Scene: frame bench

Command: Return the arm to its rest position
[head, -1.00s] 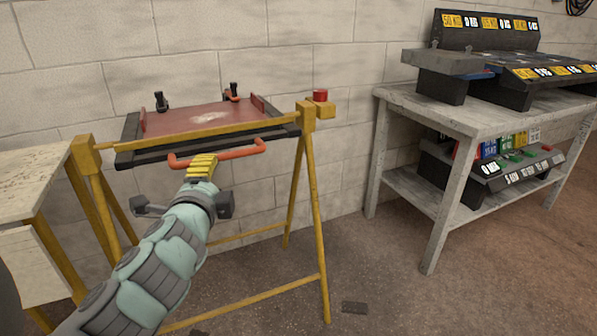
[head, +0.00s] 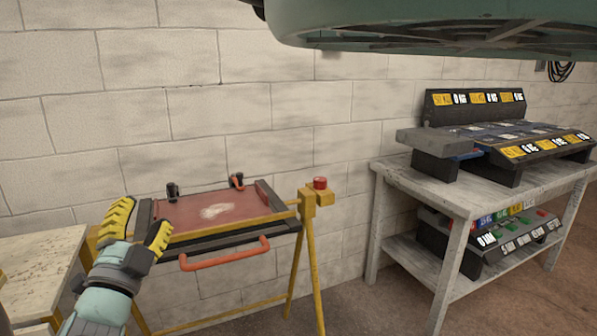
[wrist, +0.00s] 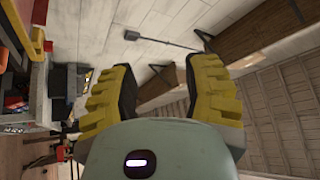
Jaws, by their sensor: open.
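My gripper (head: 140,228) is open and empty at the lower left of the head view. Its two yellow-padded fingers are spread apart, and the left one points up. It stands in front of the left end of the frame bench (head: 222,243) and overlaps its left side in the picture. The orange-red handle (head: 226,254) on the bench's front is free of the gripper. In the wrist view my gripper (wrist: 157,90) also shows spread fingers with nothing between them, facing upper wall and ceiling beams.
A red button (head: 320,183) sits on the bench's right post. A pale table (head: 38,258) stands at the left. A grey workbench (head: 450,190) with black labelled racks stands at the right. A block wall (head: 240,110) lies behind. A large teal part hangs across the top right.

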